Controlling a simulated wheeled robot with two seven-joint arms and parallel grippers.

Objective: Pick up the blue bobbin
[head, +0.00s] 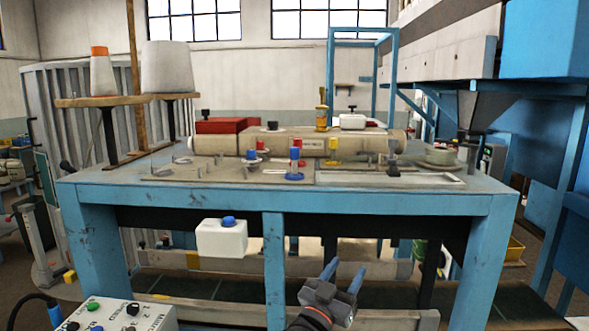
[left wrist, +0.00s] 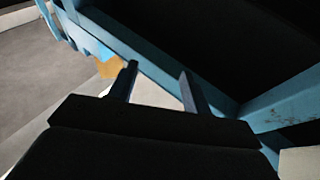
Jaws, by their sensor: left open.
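I cannot tell whether these are one thing. My left gripper (head: 346,266) is open and empty, low in front of the table and below its top, well apart from the bobbin. In the left wrist view its two fingers (left wrist: 158,70) are spread, with blue frame bars beyond; no bobbin shows there.
A beige machine arm (head: 225,145) lies across the table behind the small parts. A yellow piece (head: 333,146) stands to the right. Large thread cones (head: 167,68) stand at the back left. A white box (head: 221,238) hangs under the table's front edge.

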